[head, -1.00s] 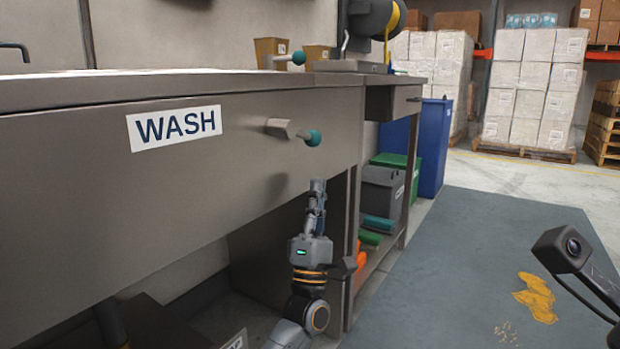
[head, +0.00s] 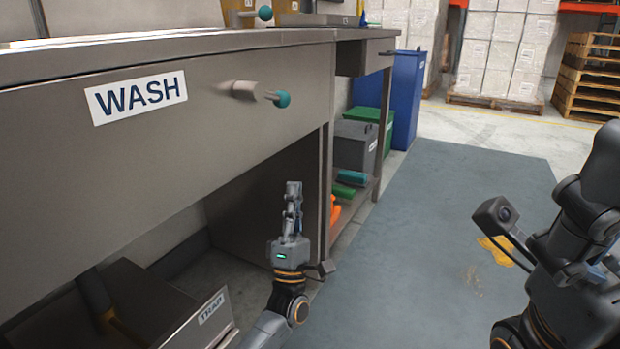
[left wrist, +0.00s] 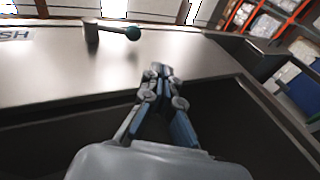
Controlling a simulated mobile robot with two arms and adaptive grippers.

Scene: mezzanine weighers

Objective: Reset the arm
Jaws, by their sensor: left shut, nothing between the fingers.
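My left gripper (head: 293,190) is shut and empty, pointing up in front of the steel wash bench's open lower space. It is below and a little right of the teal-knobbed lever (head: 282,99) on the bench front, and apart from it. In the left wrist view the closed fingers (left wrist: 158,72) stand before the bench's steel front panel (left wrist: 200,62), with the lever (left wrist: 132,33) beyond at the upper left. My right arm (head: 575,260) shows at the right edge of the head view; its fingers are not visible.
The steel bench (head: 190,130) with a WASH label (head: 136,96) fills the left. A TRAP-labelled box (head: 160,300) sits below it. A grey bin (head: 355,146) and a blue bin (head: 405,95) stand further back. The blue-grey floor mat (head: 420,230) is largely clear.

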